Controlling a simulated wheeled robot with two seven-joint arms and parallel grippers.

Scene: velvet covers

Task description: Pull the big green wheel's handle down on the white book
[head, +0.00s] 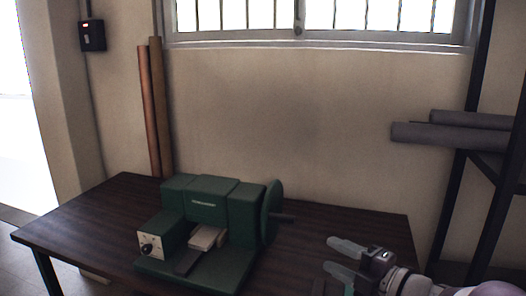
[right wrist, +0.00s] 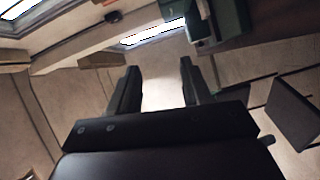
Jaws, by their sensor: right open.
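The green machine (head: 205,205) stands on the dark wooden table. Its big green wheel (head: 270,212) is on its right side, seen nearly edge-on. A pale, whitish block that looks like the white book (head: 207,237) lies on the machine's bed. My right gripper (head: 331,254) is open and empty, right of the handle and apart from it. In the right wrist view its two fingers (right wrist: 160,82) are spread, with part of the green machine (right wrist: 232,18) beyond. My left gripper is not in view.
The table (head: 100,225) has bare room left of the machine and behind the right gripper. Brown rolls (head: 150,110) lean on the wall at the left. Grey rolls (head: 450,135) lie on a dark rack at the right.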

